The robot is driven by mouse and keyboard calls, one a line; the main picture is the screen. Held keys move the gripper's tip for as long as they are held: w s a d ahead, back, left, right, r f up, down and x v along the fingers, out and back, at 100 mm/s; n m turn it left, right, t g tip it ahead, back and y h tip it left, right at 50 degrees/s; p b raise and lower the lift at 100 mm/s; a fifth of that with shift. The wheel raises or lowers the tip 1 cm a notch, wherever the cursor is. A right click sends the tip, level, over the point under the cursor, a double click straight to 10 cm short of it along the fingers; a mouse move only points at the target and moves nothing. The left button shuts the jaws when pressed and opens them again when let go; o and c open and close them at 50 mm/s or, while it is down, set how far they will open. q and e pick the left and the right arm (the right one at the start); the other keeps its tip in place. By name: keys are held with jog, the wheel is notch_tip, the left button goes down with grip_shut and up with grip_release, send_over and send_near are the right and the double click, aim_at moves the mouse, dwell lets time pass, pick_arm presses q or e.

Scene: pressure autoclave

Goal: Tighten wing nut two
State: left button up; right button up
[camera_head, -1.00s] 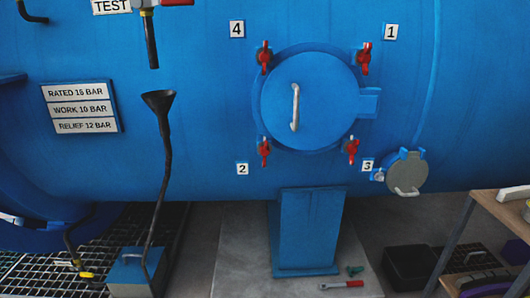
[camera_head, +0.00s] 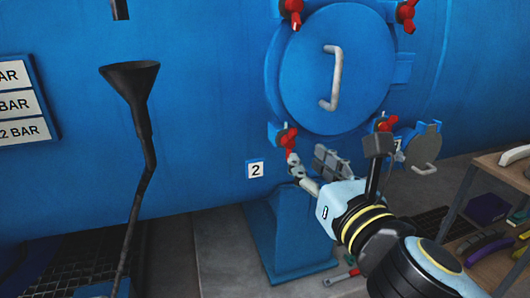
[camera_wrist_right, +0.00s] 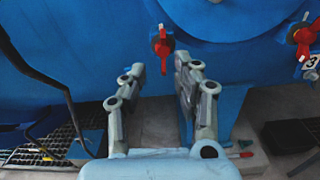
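Wing nut two (camera_head: 290,140) is the red wing nut at the lower left of the round blue hatch (camera_head: 338,70), just above the label "2" (camera_head: 255,170). In the right wrist view, wing nut two (camera_wrist_right: 162,44) hangs with its wings upright. My right gripper (camera_head: 308,162) is just below and to the right of it in the head view. In the wrist view its two fingers (camera_wrist_right: 161,68) are spread apart with nothing between them. The nut shows just beyond the gap between the fingertips. Contact cannot be seen. My left gripper is not in view.
Other red wing nuts sit at upper left (camera_head: 293,12), upper right (camera_head: 407,14) and lower right (camera_head: 384,124). A black funnel (camera_head: 130,80) on a pipe stands at left. A blue support (camera_head: 285,235) is below the hatch, and a shelf (camera_head: 490,165) at right.

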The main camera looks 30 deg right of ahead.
aim_at(289, 142)
jog(key=x, duration=0.3)
jog(key=p+x, duration=0.1)
jog(key=x, duration=0.2)
jog(key=f+x, duration=0.1)
jog(key=x, duration=0.2)
jog(key=shift+s+d+p, duration=0.1)
jog(key=shift+d+p, duration=0.15)
jog(key=shift+p, duration=0.15)
jog(key=shift+w+d, duration=0.15)
jog(key=shift+w, duration=0.45)
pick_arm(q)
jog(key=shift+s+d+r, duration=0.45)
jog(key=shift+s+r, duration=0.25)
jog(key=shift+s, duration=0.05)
pick_arm(e)
grip_shut()
